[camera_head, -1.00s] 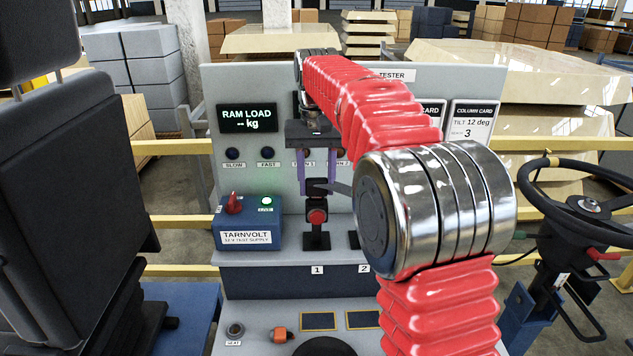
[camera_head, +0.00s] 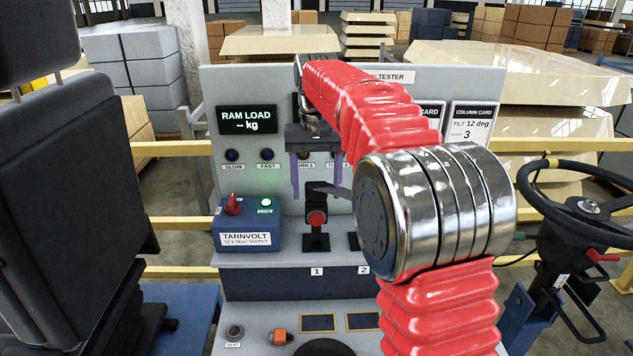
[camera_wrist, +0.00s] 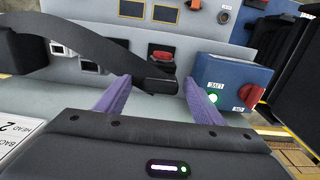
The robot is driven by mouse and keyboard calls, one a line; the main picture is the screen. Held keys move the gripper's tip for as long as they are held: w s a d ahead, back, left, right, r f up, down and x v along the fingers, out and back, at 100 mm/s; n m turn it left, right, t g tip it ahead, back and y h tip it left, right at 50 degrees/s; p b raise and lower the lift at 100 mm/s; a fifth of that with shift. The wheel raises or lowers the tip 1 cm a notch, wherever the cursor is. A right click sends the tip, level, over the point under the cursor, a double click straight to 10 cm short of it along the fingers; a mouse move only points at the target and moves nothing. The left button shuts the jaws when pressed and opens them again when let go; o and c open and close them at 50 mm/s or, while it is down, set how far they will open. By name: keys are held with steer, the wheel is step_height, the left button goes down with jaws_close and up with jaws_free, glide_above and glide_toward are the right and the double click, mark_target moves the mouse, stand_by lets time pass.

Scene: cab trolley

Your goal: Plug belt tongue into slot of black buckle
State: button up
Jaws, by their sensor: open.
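The black buckle (camera_head: 316,236) stands upright above label 1 with its red button facing me; in the wrist view, the buckle's red button (camera_wrist: 162,54) shows beyond the fingertips. The belt tongue's black end (camera_wrist: 161,85) sits at the top of the buckle, between my fingers. The dark belt (camera_wrist: 95,50) runs off from it to the left in the wrist view; in the head view, the belt (camera_head: 336,189) runs right behind my arm. My gripper (camera_head: 314,193) is open, its purple fingers apart on either side of the tongue. How deep the tongue sits is hidden.
A blue supply box (camera_head: 247,233) with a red knob and lit green lamp stands left of the buckle, close to one finger in the wrist view. A second stand (camera_head: 353,241) above label 2 is mostly hidden by my arm. A black seat (camera_head: 65,160) is at left, a steering wheel (camera_head: 590,207) at right.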

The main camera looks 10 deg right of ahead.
steer(key=shift+r, duration=0.1)
step_height(320, 180, up, 14)
steer(key=shift+f, duration=0.25)
stand_by(0.7)
steer(key=shift+o, duration=0.2)
steer(key=o, duration=0.8)
steer(key=shift+w, duration=0.15)
